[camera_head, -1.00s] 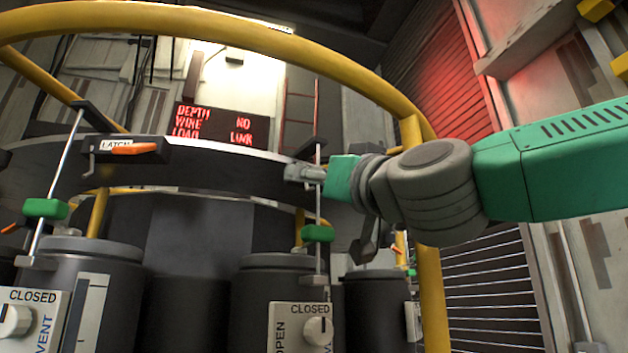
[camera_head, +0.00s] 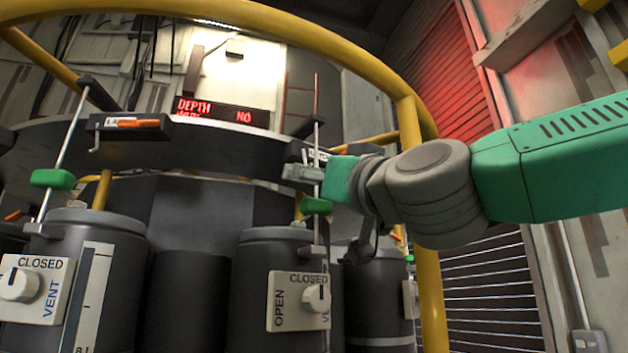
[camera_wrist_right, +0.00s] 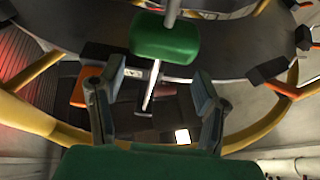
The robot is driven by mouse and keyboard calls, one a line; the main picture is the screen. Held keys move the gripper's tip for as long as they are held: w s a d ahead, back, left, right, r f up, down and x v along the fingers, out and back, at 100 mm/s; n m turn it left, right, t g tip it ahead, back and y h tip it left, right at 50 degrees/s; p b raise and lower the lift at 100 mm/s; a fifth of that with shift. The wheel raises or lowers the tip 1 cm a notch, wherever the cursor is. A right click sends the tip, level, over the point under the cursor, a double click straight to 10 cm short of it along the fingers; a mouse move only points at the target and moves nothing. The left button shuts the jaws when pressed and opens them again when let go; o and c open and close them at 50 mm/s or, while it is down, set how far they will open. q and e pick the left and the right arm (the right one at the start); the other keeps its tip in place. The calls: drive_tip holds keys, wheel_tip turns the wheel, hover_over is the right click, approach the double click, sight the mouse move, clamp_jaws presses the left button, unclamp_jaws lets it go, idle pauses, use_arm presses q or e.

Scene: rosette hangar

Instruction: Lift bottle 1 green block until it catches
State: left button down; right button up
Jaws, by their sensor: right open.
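The green block (camera_head: 316,206) sits on a thin upright metal rod (camera_head: 317,130) in front of the middle bottle (camera_head: 262,262). My right gripper (camera_head: 302,172) is at the rod, just above this block in the head view. In the wrist view the green block (camera_wrist_right: 165,38) lies beyond the fingertips. My right gripper (camera_wrist_right: 158,78) is open there, with the rod showing between its spread fingers and nothing held. I see no number on the bottle. A second green block (camera_head: 53,179) is on a tilted rod at the left. My left gripper is not in view.
A yellow rail (camera_head: 430,200) curves around the dark ring (camera_head: 230,150) that carries the rods. An orange latch (camera_head: 138,123) is on the ring. White vent panels (camera_head: 299,302) with knobs are on the bottles. A red-lettered sign (camera_head: 222,112) is partly hidden by the ring.

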sight(320, 204)
drive_tip(key=shift+d+f+b, duration=0.35)
drive_tip(key=shift+f+b, duration=0.2)
drive_tip(key=shift+f, duration=0.2)
drive_tip(key=shift+a+f+b, duration=0.5)
drive_tip(key=shift+f+b, duration=0.2)
drive_tip(key=shift+f, duration=0.15)
drive_tip(key=shift+d+f+b, duration=0.1)
drive_tip(key=shift+f+b, duration=0.2)
drive_tip(key=shift+f, duration=0.05)
drive_tip(key=shift+d, duration=0.15)
clamp_jaws()
